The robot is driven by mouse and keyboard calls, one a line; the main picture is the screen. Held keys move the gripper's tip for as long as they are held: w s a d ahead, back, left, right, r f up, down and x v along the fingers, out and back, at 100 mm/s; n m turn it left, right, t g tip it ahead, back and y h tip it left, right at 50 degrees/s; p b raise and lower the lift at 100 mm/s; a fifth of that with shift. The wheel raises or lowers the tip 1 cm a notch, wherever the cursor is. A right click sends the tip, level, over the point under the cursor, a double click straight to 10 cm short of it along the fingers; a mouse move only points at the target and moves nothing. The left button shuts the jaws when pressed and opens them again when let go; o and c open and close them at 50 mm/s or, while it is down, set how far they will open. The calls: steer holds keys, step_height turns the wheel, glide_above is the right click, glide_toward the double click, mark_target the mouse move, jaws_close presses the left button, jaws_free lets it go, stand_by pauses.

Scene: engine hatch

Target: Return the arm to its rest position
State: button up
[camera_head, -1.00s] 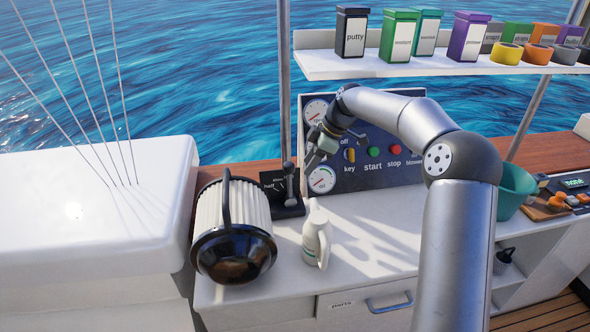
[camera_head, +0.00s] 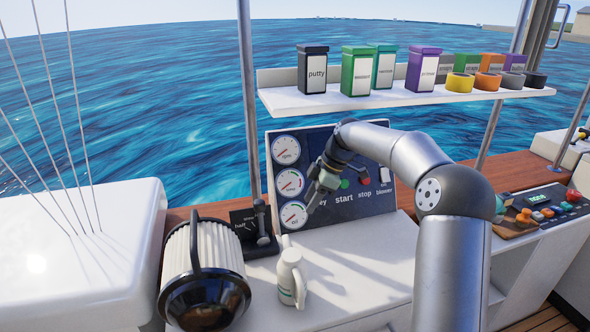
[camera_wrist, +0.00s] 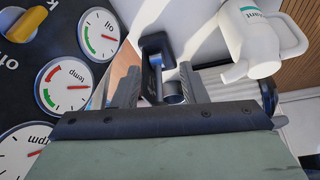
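My gripper (camera_head: 316,196) is in front of the dark engine panel (camera_head: 378,205), near its lower gauges, with my arm bent over the white counter. In the wrist view my gripper (camera_wrist: 160,88) has its two fingers apart with nothing held between them. The throttle lever (camera_wrist: 157,55) shows beyond the gap, apart from the fingers. In the head view the gripper hides part of the panel around the key.
A white jug (camera_head: 291,278) and a ribbed filter with a black end (camera_head: 205,262) stand on the counter. The throttle lever (camera_head: 262,220) is left of the panel. A shelf (camera_head: 400,97) with tins and tape rolls hangs above.

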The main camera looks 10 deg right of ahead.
steer(key=s+a+m+h, duration=0.1)
steer(key=s+m, duration=0.1)
steer(key=s, duration=0.3)
steer(key=s+a+r+m+h, duration=0.1)
steer(key=s+m, duration=0.1)
steer(key=s, duration=0.3)
steer(key=s+a+m+h, duration=0.1)
steer(key=s+m, duration=0.1)
steer(key=s, duration=0.3)
steer(key=shift+a+r+g+h+p, duration=0.2)
steer(key=shift+a+g+h+p, duration=0.1)
steer(key=shift+a+p, duration=0.1)
steer(key=s+d+f+m, duration=0.2)
steer(key=s+m, duration=0.3)
steer(key=s, duration=0.7)
steer(key=s+d+f+m+h, duration=0.1)
steer(key=s+m, duration=0.4)
steer(key=s, duration=0.7)
steer(key=shift+s+d+f+m+p, duration=0.35)
steer(key=shift+d+f+m, duration=0.1)
steer(key=shift+f, duration=0.15)
steer(key=shift+w, duration=0.1)
steer(key=shift+c, duration=0.3)
